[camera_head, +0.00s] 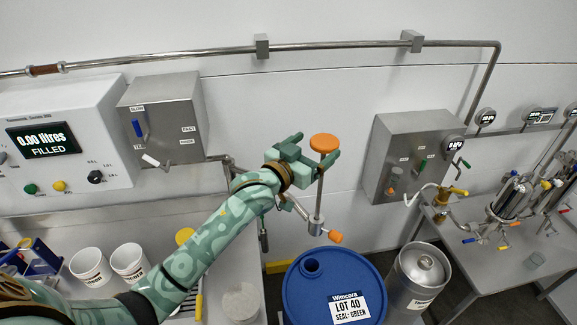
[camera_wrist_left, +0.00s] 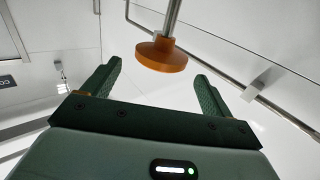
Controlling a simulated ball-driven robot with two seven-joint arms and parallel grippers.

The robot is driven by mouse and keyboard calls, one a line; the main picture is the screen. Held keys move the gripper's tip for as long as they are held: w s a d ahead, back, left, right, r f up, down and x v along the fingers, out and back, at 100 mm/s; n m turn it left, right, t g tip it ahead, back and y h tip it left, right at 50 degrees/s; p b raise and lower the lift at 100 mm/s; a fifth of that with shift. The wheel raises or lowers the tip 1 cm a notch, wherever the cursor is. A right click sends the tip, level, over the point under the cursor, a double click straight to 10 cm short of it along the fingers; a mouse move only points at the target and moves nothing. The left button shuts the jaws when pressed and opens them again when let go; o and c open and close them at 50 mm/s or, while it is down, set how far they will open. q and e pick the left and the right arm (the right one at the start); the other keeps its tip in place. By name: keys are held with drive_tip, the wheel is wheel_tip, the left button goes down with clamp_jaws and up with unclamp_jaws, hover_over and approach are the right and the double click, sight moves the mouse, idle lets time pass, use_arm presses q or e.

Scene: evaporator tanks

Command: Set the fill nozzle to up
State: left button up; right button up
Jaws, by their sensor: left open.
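The fill nozzle is a thin upright metal rod (camera_head: 319,195) with an orange round knob (camera_head: 324,143) on top and an orange lever (camera_head: 336,237) near its lower end. That end hangs close above the blue drum (camera_head: 370,268), near its bung hole. My left gripper (camera_head: 315,150) is open at the knob. In the left wrist view, the knob (camera_wrist_left: 162,55) appears between the two fingertips, with gaps on both sides; whether it is within their reach or just beyond is unclear. My right gripper is not in view.
A control box (camera_head: 60,143) reading "0.00 litres FILLED" and a grey switch box (camera_head: 163,118) are on the wall at left. White tubs (camera_head: 90,267) stand below. A steel can (camera_head: 418,277) is right of the drum. A valve box (camera_head: 410,150) and pipework fill the right.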

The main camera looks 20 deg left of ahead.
use_arm(q)
drive_tip(key=b+v, duration=0.1)
drive_tip(key=v, duration=1)
drive_tip(key=shift+s, duration=0.1)
